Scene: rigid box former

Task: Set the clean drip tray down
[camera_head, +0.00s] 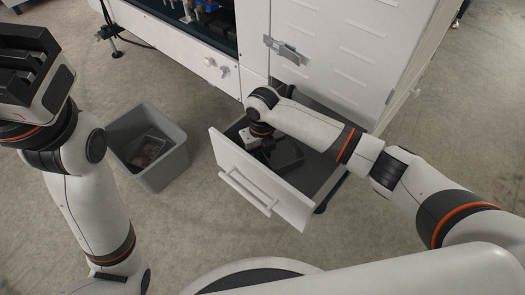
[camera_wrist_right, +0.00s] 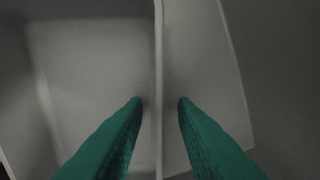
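A pale grey tray-like thing (camera_wrist_right: 90,80) fills the left of the right wrist view, and its thin upright wall runs down the middle. I take it to be the drip tray. The two green fingertips of my right gripper (camera_wrist_right: 161,101) stand on either side of this wall, with a gap showing on both sides. In the head view my right gripper (camera_head: 282,154) reaches down into the open drawer (camera_head: 262,184). It hides its fingers and most of what lies there. My left gripper (camera_head: 22,65) is raised at the far left, partly cut off, and its opening is unclear.
The drawer stands pulled out from a white cabinet (camera_head: 340,50). A grey open bin (camera_head: 172,170) stands on the floor to its left, with a flat, framed, brownish thing (camera_head: 150,148) inside. Bare floor lies between bin and drawer.

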